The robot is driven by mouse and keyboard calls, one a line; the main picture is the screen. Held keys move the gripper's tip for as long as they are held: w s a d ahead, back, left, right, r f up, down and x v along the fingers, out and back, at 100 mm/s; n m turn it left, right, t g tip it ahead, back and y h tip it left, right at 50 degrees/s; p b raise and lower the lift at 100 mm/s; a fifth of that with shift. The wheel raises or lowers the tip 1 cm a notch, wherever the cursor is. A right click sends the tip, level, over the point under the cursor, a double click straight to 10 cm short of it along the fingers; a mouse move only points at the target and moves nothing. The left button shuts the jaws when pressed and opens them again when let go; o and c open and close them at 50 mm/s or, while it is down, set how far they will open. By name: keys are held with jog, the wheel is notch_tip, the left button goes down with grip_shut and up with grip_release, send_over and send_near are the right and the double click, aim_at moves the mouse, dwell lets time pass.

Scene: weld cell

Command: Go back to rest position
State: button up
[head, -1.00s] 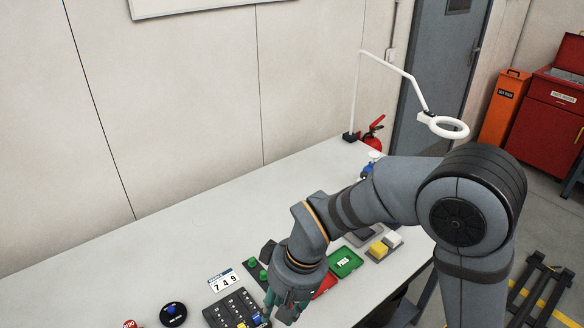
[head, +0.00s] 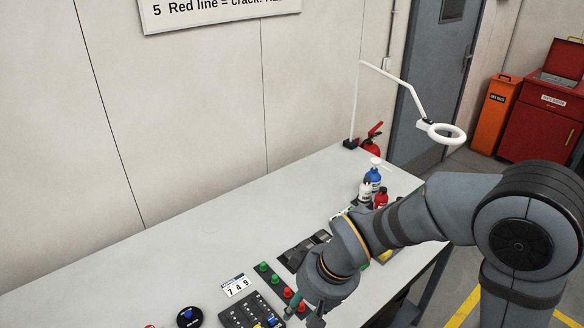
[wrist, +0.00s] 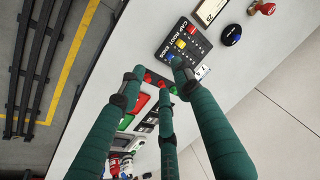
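My gripper (head: 306,314) is at the lower middle of the head view, above the front of the table (head: 150,245) beside a dark button panel (head: 245,312). The wrist view shows its three green fingers (wrist: 158,78) spread apart, with nothing held between them. The panel lies below and beyond the fingertips in the wrist view (wrist: 183,43). My arm reaches in from the right and hides part of the table. No marker of a rest position shows.
Bottles (head: 372,179) and a white ring lamp (head: 443,133) stand at the far right.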

notch_tip(320, 180, up, 6)
jog(key=w+a+n+t+y, duration=0.1)
jog(key=w, duration=0.1)
jog(key=shift+w+a+f+t, duration=0.15)
jog(key=shift+w+f+t, duration=0.05)
jog(key=shift+t, duration=0.2)
jog(key=shift+r+p, duration=0.1)
jog(key=shift+p, duration=0.2)
